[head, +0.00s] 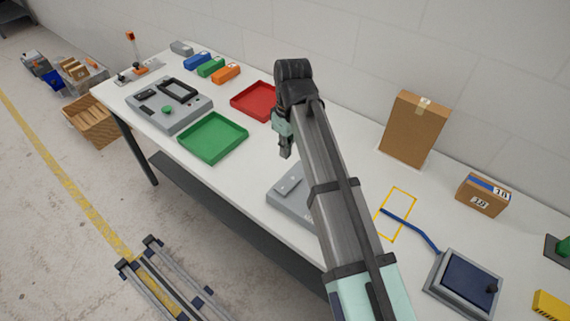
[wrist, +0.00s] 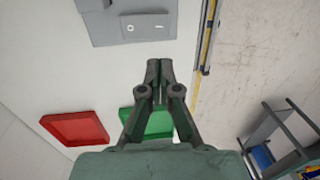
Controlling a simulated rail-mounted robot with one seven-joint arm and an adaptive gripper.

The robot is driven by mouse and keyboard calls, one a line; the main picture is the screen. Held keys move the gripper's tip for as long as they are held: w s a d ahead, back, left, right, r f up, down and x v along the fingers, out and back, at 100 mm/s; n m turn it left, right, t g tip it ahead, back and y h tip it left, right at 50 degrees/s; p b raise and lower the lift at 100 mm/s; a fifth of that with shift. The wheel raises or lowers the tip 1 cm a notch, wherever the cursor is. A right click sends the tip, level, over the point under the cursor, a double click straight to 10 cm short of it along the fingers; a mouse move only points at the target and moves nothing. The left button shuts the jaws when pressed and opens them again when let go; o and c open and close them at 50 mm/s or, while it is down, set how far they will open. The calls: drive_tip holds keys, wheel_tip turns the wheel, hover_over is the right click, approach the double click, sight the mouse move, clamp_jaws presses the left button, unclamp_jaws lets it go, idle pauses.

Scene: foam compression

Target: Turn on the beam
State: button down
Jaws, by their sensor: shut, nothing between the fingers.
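A grey box (head: 287,205) with a lighter raised switch plate (head: 289,184) sits near the table's front edge in the head view, partly hidden by my arm. In the wrist view the box (wrist: 104,29) is at the top, and its switch plate (wrist: 149,26) carries an O mark and a line mark. My gripper (head: 286,152) is shut and empty, pointing down above the table. In the wrist view my fingertips (wrist: 159,65) appear just below the box's edge in the picture, apart from the switch plate. I cannot tell which thing is the beam.
A green tray (head: 212,138) and a red tray (head: 254,100) lie left of my gripper. A grey device with a green button (head: 168,110) stands farther left. A cardboard box (head: 414,128) and a dark-topped pad (head: 464,285) are at right. The white table (head: 355,160) has bare room behind my arm.

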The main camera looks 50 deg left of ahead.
sight(282, 188)
drive_tip(key=f+p, duration=0.1)
drive_tip(key=f, duration=0.3)
drive_tip(key=s+f+p, duration=0.1)
drive_tip(key=f+p, duration=0.1)
drive_tip(key=f, duration=0.3)
drive_tip(key=f+p, duration=0.1)
drive_tip(key=f, duration=0.3)
drive_tip(key=shift+s+d+f+p, duration=0.15)
drive_tip(key=shift+p, duration=0.15)
drive_tip(key=shift+s+d+f+t+b, duration=0.1)
drive_tip(key=shift+s+f+t+b, duration=0.15)
drive_tip(key=shift+f+t+b, duration=0.45)
drive_tip(key=shift+w+r, duration=0.1)
drive_tip(key=shift+r, duration=0.25)
drive_tip(key=shift+r, duration=0.1)
drive_tip(key=shift+r+p, duration=0.6)
drive_tip(key=shift+r, duration=0.1)
